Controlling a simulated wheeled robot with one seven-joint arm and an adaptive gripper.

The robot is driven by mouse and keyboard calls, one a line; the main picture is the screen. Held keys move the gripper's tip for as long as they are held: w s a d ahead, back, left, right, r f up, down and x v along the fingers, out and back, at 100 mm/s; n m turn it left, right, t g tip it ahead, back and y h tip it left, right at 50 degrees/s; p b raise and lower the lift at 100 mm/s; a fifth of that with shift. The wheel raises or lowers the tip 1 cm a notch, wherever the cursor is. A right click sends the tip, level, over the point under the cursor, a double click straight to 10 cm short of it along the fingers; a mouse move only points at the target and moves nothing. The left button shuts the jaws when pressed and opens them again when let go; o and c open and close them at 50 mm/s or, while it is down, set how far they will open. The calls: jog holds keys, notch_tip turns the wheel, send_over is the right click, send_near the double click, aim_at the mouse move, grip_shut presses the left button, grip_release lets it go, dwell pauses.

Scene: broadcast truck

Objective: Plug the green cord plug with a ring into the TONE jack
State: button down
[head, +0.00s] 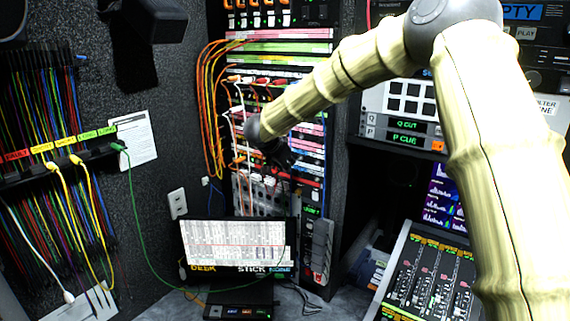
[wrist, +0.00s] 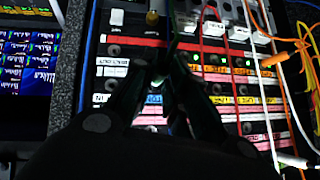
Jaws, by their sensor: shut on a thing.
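My gripper (wrist: 165,68) is dark in the wrist view, its fingers drawn together in front of a jack rack (wrist: 112,50). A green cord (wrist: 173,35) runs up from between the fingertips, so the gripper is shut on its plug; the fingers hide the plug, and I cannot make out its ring. In the head view my gripper (head: 277,158) is small and dark before the rack, at the end of my arm.
Orange cords (head: 205,100) hang left of the gripper in the head view. Red (wrist: 223,22) and white cords cross the rack to its right in the wrist view. A monitor (head: 237,244) stands below. Another green plug (head: 119,147) sits on the cord rack at left.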

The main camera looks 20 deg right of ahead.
jog(key=shift+w+d, duration=1.3)
jog(key=shift+d, duration=0.3)
dwell(1.0)
jog(key=c, duration=1.3)
grip_release()
jog(key=shift+c, duration=0.2)
jog(key=v, duration=1.2)
